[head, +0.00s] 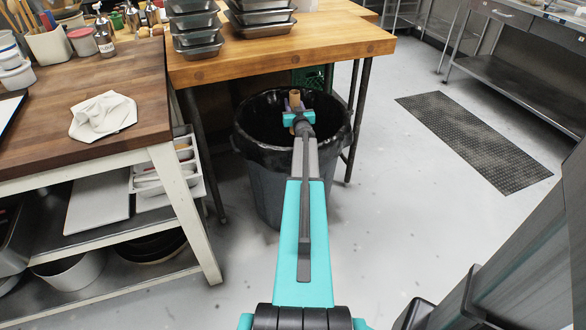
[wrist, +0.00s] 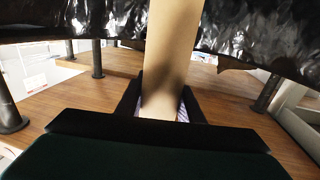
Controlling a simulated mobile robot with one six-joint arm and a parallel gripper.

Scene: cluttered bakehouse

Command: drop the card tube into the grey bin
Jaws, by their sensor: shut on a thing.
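The grey bin (head: 268,188) stands on the floor, lined with a black bag (head: 262,118) folded over its rim. My gripper (head: 296,108) shows within the outline of the bin's mouth in the head view. It is shut on the card tube (head: 295,97), a plain brown cylinder, largely hidden by my gripper and arm there. In the wrist view the tube (wrist: 173,45) rises between the dark fingers (wrist: 160,103), with the shiny black liner (wrist: 110,18) behind it. I cannot tell the exact height of the tube relative to the rim.
A wooden table (head: 290,48) with stacked metal tins (head: 193,30) stands over the bin's back, its legs beside it. A dark-topped bench (head: 90,90) with a cloth (head: 102,115) is at left. A green crate (head: 312,78) sits behind the bin. Floor at right is clear around a mat (head: 470,140).

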